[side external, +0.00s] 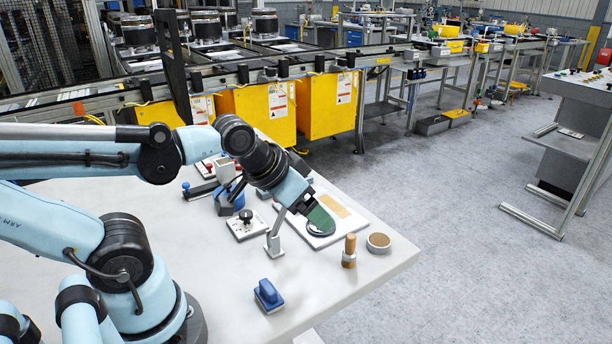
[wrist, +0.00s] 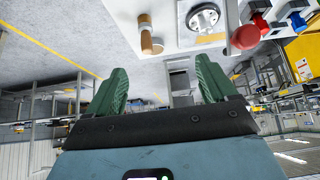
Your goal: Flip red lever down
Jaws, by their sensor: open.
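In the wrist view, a large red round knob (wrist: 245,37) shows at the upper right. A smaller red piece (wrist: 262,24) sits just beyond it, beside blue pieces. I cannot tell which of these is the red lever. In the side external view, a small red part (side external: 209,165) shows on a light plate, partly behind my arm. My gripper (side external: 320,220) hangs above the table, to the right of that red part and well apart from it. In the wrist view, the green fingers of my gripper (wrist: 162,64) are spread, with nothing between them.
The white table (side external: 345,290) holds a blue-handled block (side external: 268,296), a wooden peg (side external: 349,252), a round disc (side external: 378,242) and a black knob (side external: 246,215) on a plate. A grey upright piece (side external: 274,240) stands near my gripper. The front of the table has free room.

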